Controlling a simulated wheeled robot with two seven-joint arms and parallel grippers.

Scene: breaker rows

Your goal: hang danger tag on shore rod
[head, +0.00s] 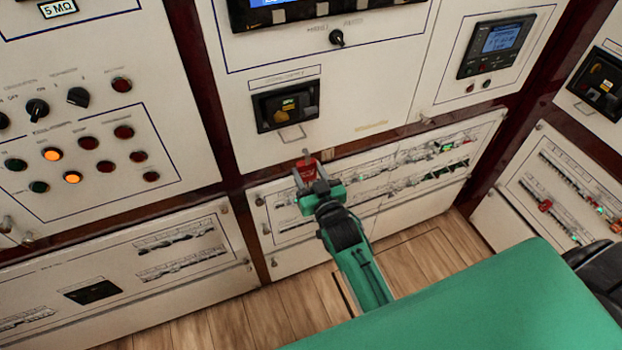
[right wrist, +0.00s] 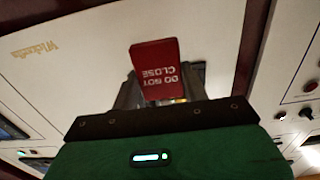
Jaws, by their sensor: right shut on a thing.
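The red danger tag (head: 307,171) is held in my right gripper (head: 309,180), which is shut on it. In the right wrist view the tag (right wrist: 155,70) stands up beyond the gripper, its white "DO NOT CLOSE" lettering upside down. In the head view a thin metal rod (head: 292,134) shaped like a loop sticks out under the breaker (head: 286,106) on the middle panel; I take it for the shore rod. The tag appears just below the rod in the picture. I cannot tell the depth gap between them. My left gripper is not in view.
Breaker rows (head: 420,160) run along the lower middle panel behind my right gripper. A lamp and knob panel (head: 85,150) is at left. A small display (head: 497,45) is at upper right. Wooden floor (head: 420,262) lies below.

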